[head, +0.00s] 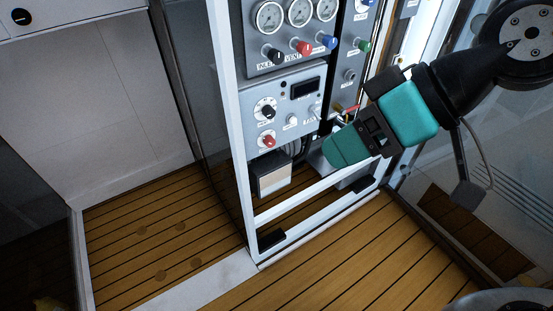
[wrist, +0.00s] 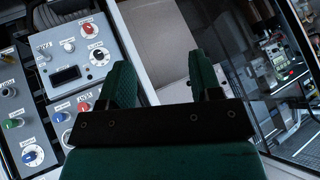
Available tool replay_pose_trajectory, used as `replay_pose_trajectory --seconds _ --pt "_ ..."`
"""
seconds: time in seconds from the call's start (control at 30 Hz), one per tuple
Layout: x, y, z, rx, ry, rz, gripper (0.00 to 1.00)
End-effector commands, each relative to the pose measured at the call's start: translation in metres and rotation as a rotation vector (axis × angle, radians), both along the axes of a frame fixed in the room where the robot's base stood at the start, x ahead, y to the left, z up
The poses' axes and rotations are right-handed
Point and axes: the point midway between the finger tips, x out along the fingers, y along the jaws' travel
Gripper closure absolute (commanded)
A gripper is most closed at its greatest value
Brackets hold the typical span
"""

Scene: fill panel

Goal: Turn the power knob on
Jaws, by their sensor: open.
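The fill panel (head: 247,84) stands in a white frame in the middle of the head view. Its lower unit carries a black knob (head: 265,108) with a white dial ring, a red knob (head: 268,141) below it, a dark display and small toggles. The labels are too small to read, so I cannot tell which is the power knob. In the wrist view the black knob (wrist: 97,55) and red knob (wrist: 87,29) are left of the fingers. My gripper (head: 343,148) is open and empty, right of these knobs and apart from them. Its fingers also show in the wrist view (wrist: 164,82).
Above are gauges (head: 299,11) and a row of black, red (head: 303,48) and blue (head: 327,41) knobs. A green knob (head: 363,46) is on the column to the right. A box (head: 271,180) sits under the panel. The wooden floor (head: 330,255) in front is clear.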

Motion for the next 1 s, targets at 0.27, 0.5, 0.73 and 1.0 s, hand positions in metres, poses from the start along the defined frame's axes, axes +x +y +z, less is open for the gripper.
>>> replay_pose_trajectory --seconds 0.27,0.5,0.73,1.0 --pt "0.057 0.043 -0.127 0.281 -0.305 -0.007 0.42" --pt "0.109 0.049 -0.212 0.43 -0.574 -0.154 0.42" --pt "0.149 0.03 -0.279 0.454 -0.774 -0.351 0.42" --pt "0.167 0.016 -0.302 0.43 -0.861 -0.462 0.42"
